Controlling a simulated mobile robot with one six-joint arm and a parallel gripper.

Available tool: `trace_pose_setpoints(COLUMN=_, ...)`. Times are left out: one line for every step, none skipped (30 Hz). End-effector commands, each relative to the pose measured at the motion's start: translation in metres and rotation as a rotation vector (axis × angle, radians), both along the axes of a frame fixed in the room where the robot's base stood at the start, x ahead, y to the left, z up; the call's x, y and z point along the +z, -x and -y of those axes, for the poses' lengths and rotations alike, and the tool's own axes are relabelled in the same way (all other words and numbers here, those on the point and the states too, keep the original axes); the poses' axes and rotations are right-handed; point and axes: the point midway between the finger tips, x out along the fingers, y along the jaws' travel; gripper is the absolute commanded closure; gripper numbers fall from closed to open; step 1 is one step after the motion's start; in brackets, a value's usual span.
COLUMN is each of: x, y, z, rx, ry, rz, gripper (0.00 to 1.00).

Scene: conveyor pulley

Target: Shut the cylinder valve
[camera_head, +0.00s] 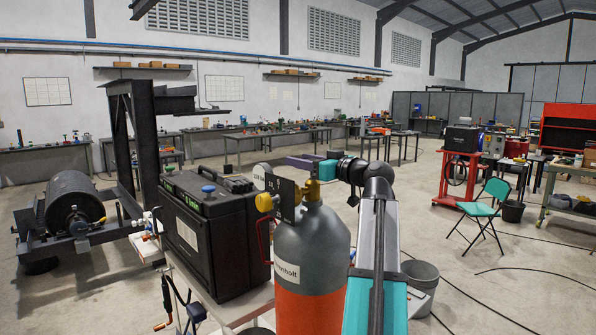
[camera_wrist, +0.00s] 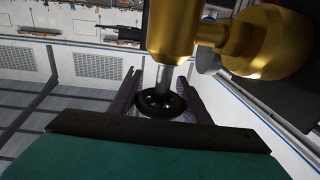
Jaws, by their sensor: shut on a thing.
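The gas cylinder (camera_head: 312,245) stands upright, grey on top and orange below, with a white label. Its brass valve (camera_head: 313,190) is at the top, and a yellow-gold fitting (camera_head: 264,202) sticks out to the left. In the wrist view the brass valve body (camera_wrist: 172,35) is large, with a grey stem leading to a black handwheel (camera_wrist: 160,103). My gripper (camera_wrist: 160,97) has its two dark fingers on either side of this handwheel and is shut on it. In the head view my gripper is beside the valve, and the handwheel cannot be made out.
A black plate with holes (camera_head: 283,190) stands in front of the valve. A large black case (camera_head: 205,235) is close on the left, on a bench. A grey bucket (camera_head: 420,285) stands right of my arm. A teal folding chair (camera_head: 484,210) stands farther right on open floor.

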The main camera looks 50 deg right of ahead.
Motion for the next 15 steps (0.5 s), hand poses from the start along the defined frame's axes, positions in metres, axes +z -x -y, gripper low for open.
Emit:
trace_pose_setpoints(x=-0.003, y=0.001, z=-0.002, rx=-0.029, ry=0.002, rz=0.001, gripper=0.79)
trace_pose_setpoints(x=-0.002, y=0.001, z=-0.001, rx=-0.047, ry=0.002, rz=0.002, gripper=0.79)
trace_pose_setpoints(x=-0.002, y=0.001, z=0.0, rx=-0.071, ry=0.001, rz=0.001, gripper=0.79)
trace_pose_setpoints(x=-0.002, y=0.001, z=0.001, rx=-0.09, ry=0.002, rz=0.001, gripper=0.79)
trace_pose_setpoints(x=-0.002, y=0.001, z=0.001, rx=-0.106, ry=0.001, rz=0.001, gripper=0.79)
trace_pose_setpoints(x=-0.001, y=0.001, z=0.003, rx=-0.13, ry=0.001, rz=0.001, gripper=0.79)
trace_pose_setpoints(x=-0.001, y=0.001, z=0.003, rx=-0.145, ry=0.001, rz=0.001, gripper=0.79)
trace_pose_setpoints(x=-0.001, y=0.001, z=0.004, rx=-0.161, ry=0.001, rz=0.001, gripper=0.79)
trace_pose_setpoints(x=0.0, y=0.001, z=0.005, rx=-0.182, ry=0.002, rz=0.0, gripper=0.79)
trace_pose_setpoints(x=0.0, y=0.001, z=0.005, rx=-0.197, ry=0.001, rz=0.001, gripper=0.79)
trace_pose_setpoints(x=0.0, y=0.002, z=0.006, rx=-0.212, ry=0.001, rz=0.0, gripper=0.79)
trace_pose_setpoints(x=0.001, y=0.002, z=0.007, rx=-0.231, ry=0.001, rz=0.001, gripper=0.79)
trace_pose_setpoints(x=0.001, y=0.002, z=0.007, rx=-0.244, ry=0.0, rz=0.001, gripper=0.79)
trace_pose_setpoints(x=0.001, y=0.002, z=0.008, rx=-0.258, ry=0.001, rz=0.001, gripper=0.79)
trace_pose_setpoints(x=0.001, y=0.002, z=0.009, rx=-0.273, ry=0.0, rz=0.001, gripper=0.79)
